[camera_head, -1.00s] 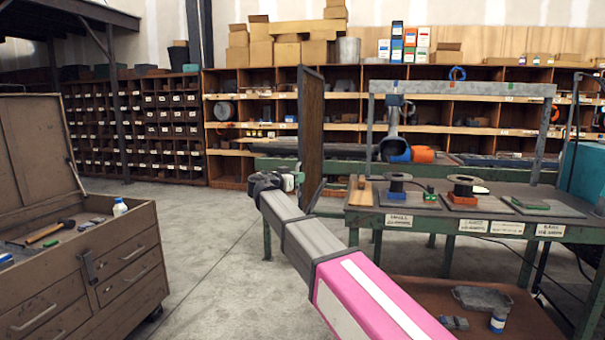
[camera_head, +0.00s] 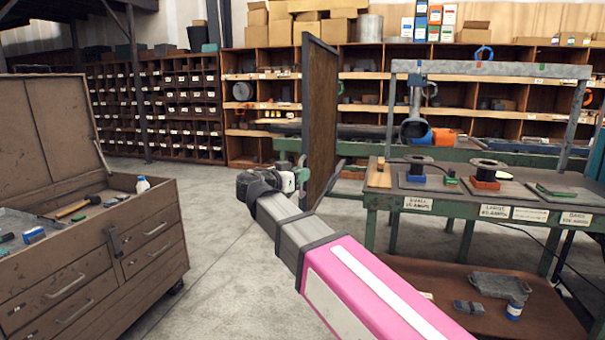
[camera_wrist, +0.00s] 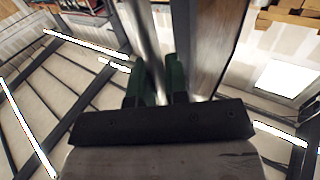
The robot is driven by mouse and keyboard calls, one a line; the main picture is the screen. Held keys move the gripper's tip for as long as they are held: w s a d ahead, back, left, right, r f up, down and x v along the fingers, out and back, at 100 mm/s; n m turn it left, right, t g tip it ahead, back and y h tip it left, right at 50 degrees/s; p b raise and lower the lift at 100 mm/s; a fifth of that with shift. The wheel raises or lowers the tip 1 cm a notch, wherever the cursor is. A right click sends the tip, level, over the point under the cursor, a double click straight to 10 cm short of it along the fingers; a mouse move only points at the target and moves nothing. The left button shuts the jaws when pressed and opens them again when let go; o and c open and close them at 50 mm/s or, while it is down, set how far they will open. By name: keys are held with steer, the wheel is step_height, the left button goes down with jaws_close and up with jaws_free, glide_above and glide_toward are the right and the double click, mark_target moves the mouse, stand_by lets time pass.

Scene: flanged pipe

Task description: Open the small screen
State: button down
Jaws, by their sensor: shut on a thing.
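The small screen (camera_head: 322,115) is a tall, thin brown panel with a dark frame, standing upright at the left end of the workbench. I see it at a steep angle. My gripper (camera_head: 300,180) is at its lower left edge, at the end of my grey and pink arm. In the wrist view my green fingers (camera_wrist: 158,82) are closed at the screen's frame, with the brown panel face (camera_wrist: 212,45) just to their right. The exact grip point is partly hidden by the fingers and the dark gripper body.
The green workbench (camera_head: 400,203) with spools, labels and an overhead frame (camera_head: 490,70) stands right of the screen. A brown tool chest (camera_head: 150,245) with its lid up stands at the left. Bare concrete floor (camera_head: 225,240) lies between them. Shelves line the back.

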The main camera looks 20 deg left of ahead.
steer(key=c, duration=1.1)
jaws_free()
steer(key=shift+c, duration=0.2)
steer(key=v, duration=1.1)
steer(key=shift+w, duration=0.1)
